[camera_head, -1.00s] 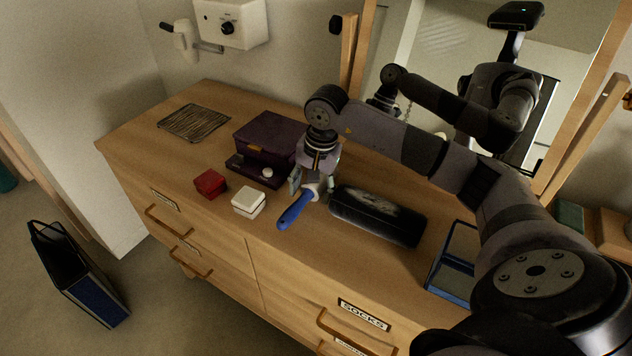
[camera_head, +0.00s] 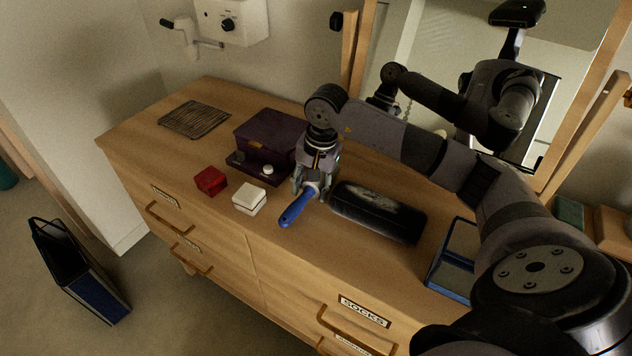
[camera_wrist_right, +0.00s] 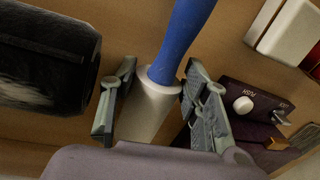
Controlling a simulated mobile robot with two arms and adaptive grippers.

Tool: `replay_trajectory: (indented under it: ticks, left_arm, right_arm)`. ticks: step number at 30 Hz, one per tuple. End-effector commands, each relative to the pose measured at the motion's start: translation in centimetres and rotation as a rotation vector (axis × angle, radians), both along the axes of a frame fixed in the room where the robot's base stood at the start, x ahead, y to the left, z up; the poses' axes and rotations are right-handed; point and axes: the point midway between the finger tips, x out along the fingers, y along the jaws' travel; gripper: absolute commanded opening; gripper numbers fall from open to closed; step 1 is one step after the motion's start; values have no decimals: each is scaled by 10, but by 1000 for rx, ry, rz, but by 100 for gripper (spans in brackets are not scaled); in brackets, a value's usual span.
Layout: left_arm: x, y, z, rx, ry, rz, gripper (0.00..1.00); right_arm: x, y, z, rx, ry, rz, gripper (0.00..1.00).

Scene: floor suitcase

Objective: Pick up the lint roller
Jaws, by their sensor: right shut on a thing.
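The lint roller (camera_head: 296,208) has a blue handle and a white roller end. It lies on the wooden dresser top, its handle pointing toward the front edge. My right gripper (camera_head: 310,191) is over its white end, fingers pointing down, shut on it. In the right wrist view the lint roller's blue handle (camera_wrist_right: 183,42) runs up from the white part, which sits between the fingers of my right gripper (camera_wrist_right: 155,105). The far end of the roller is hidden under the gripper. My left gripper is not in view.
A black case (camera_head: 378,212) lies close to the right of the gripper. A purple box (camera_head: 265,138), a white box (camera_head: 249,199) and a red box (camera_head: 210,181) stand to its left. A blue-framed tray (camera_head: 455,262) is at the right. A mirror (camera_head: 440,60) stands behind.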

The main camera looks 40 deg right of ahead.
Motion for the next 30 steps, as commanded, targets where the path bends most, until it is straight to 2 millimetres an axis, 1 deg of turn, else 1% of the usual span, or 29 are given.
replay_trajectory:
  ticks: [5, 8, 11, 14, 17, 24, 27, 30]
  left_arm:
    - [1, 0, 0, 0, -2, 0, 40]
    - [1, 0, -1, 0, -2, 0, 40]
    - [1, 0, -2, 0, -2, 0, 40]
    - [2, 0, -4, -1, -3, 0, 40]
    - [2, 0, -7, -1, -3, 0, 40]
    - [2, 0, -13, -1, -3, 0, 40]
    - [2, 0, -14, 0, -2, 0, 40]
    - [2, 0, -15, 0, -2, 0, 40]
  right_arm:
    - [0, 0, 1, 0, -1, 0, 12]
    - [1, 0, 5, -1, -3, 0, 12]
    - [1, -1, 14, -1, -4, 0, 12]
    - [1, 0, 30, -1, -7, 1, 12]
    - [2, 0, 53, -1, -9, 0, 12]
    - [2, 0, 126, 1, -10, 0, 12]
    - [1, 0, 152, 1, -7, 0, 12]
    - [1, 0, 174, 1, -5, 1, 12]
